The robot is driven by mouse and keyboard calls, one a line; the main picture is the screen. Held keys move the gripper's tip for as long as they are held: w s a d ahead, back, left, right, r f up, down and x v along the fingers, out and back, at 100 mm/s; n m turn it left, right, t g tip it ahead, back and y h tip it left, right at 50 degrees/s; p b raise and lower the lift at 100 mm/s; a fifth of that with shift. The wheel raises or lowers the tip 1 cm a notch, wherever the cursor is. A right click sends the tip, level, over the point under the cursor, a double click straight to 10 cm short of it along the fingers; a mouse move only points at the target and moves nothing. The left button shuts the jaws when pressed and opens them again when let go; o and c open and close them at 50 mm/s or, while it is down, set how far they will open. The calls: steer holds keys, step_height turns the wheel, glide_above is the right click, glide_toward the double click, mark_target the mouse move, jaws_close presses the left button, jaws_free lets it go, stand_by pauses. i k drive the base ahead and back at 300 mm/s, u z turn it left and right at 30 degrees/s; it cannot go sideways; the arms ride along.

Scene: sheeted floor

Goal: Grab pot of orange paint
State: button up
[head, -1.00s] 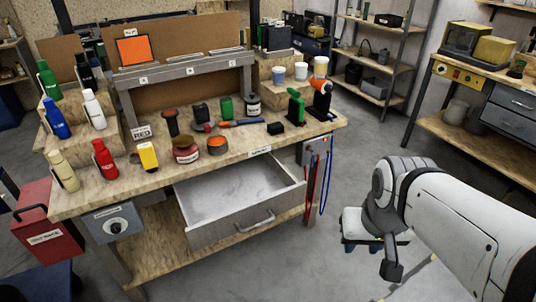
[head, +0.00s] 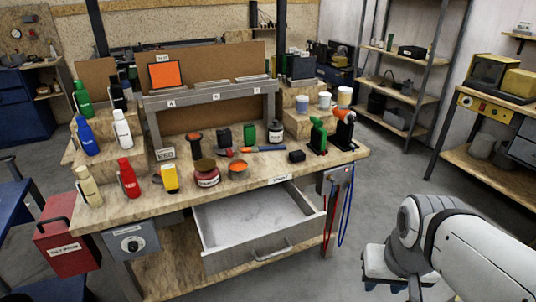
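The pot of orange paint (head: 238,171) is a small open round pot with an orange top. My gripper (head: 384,282) is at the lower right, low over the floor, right of the bench and well apart from the pot. Its fingers are mostly hidden or too small to tell whether they are open.
An open drawer (head: 262,239) juts out below the bench top. Several bottles, including a red one (head: 128,178), stand at the left. Red and blue cords (head: 345,215) hang at the right end. Floor between bench and shelves is clear.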

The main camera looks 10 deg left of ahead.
mark_target(238, 169)
steer(key=z, duration=1.2)
steer(key=i, duration=1.25)
steer(key=u, duration=3)
steer(key=i, duration=1)
steer(key=z, duration=0.15)
